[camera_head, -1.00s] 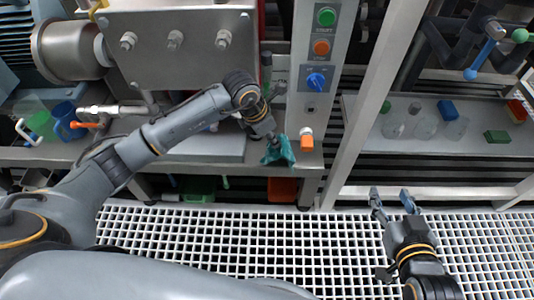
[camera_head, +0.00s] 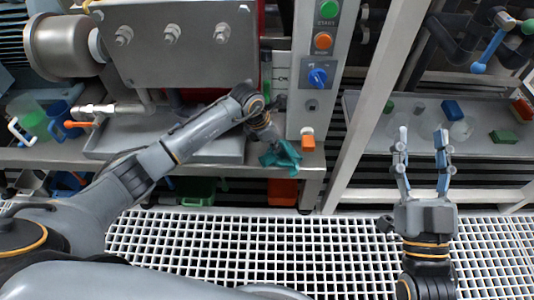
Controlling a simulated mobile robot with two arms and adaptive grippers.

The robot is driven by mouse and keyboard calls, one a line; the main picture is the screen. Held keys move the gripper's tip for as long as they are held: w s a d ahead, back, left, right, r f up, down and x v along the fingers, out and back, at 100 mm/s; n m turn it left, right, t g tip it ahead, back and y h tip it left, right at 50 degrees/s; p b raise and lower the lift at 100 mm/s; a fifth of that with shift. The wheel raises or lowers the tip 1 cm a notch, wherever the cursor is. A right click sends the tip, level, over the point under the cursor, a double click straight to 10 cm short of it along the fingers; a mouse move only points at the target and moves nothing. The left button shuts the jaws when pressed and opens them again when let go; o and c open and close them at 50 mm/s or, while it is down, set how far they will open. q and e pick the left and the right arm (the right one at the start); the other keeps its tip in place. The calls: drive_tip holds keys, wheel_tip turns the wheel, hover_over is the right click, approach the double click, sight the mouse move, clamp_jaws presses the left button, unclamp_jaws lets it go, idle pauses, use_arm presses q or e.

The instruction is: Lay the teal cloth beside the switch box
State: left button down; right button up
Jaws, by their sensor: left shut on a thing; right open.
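The teal cloth (camera_head: 284,156) hangs crumpled in my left gripper (camera_head: 273,146), which is shut on it. It is at the front edge of the steel bench, just left of the switch box's foot. Whether the cloth touches the bench is hard to tell. The switch box (camera_head: 317,70) is a grey upright post with a green button, an orange button and a blue knob. My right gripper (camera_head: 420,136) is open and empty, fingers pointing away from me, in front of the right shelf.
A small orange-and-white item (camera_head: 308,141) stands at the post's foot. A grey tray (camera_head: 195,147) lies on the bench to the left. The right shelf (camera_head: 375,141) carries clear vessels, a blue block (camera_head: 451,110) and a green block (camera_head: 503,137). A slanted frame post divides bench and shelf.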

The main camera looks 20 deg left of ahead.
use_arm(q)
drive_tip(key=c, duration=0.7)
unclamp_jaws()
drive_tip(key=v, duration=1.2)
